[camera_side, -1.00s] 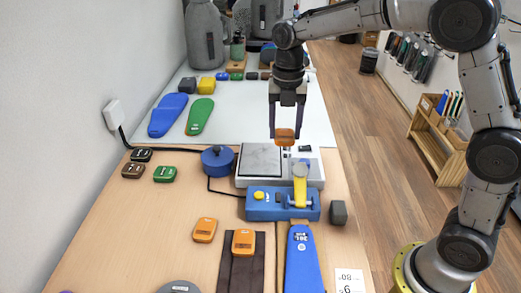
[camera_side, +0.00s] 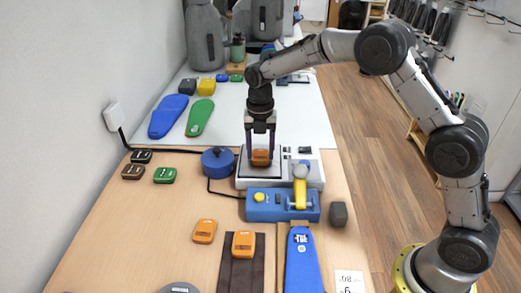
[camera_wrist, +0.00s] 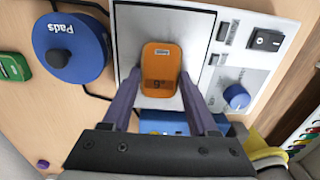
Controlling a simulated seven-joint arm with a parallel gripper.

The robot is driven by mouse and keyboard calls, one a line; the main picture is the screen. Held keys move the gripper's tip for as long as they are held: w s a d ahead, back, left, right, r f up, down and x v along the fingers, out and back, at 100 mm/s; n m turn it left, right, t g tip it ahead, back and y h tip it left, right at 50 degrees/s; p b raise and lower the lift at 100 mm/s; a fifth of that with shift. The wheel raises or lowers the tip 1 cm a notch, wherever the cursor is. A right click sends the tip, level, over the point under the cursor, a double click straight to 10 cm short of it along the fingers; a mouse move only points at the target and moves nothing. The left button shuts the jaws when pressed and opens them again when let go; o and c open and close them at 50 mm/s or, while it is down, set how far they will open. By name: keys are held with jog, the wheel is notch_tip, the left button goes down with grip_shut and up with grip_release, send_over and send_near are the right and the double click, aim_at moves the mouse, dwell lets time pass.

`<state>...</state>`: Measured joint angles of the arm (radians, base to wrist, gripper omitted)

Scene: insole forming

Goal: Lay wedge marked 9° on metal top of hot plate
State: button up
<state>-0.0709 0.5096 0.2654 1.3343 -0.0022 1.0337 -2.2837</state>
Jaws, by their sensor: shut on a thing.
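The orange wedge (camera_wrist: 161,68) shows the mark 9° in the wrist view. My gripper (camera_side: 260,157) is shut on it, with one finger at each side. In the side view the held wedge (camera_side: 261,158) is over the metal top (camera_side: 247,172) of the hot plate (camera_side: 303,171). The metal top (camera_wrist: 133,32) also shows around the wedge in the wrist view. The wedge looks at or just above the metal surface; I cannot tell whether it touches.
A blue round container (camera_wrist: 70,47) marked Pads stands left of the hot plate. A blue clamp block (camera_side: 282,205) with a yellow lever is in front. Other orange wedges (camera_side: 205,231) lie nearer the front. Green (camera_side: 165,175) and brown wedges lie at left.

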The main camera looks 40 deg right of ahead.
aim_at(261, 156)
jog(key=o, duration=1.3)
jog(key=shift+f, duration=0.15)
notch_tip(261, 156, up, 12)
jog(key=shift+r, duration=0.25)
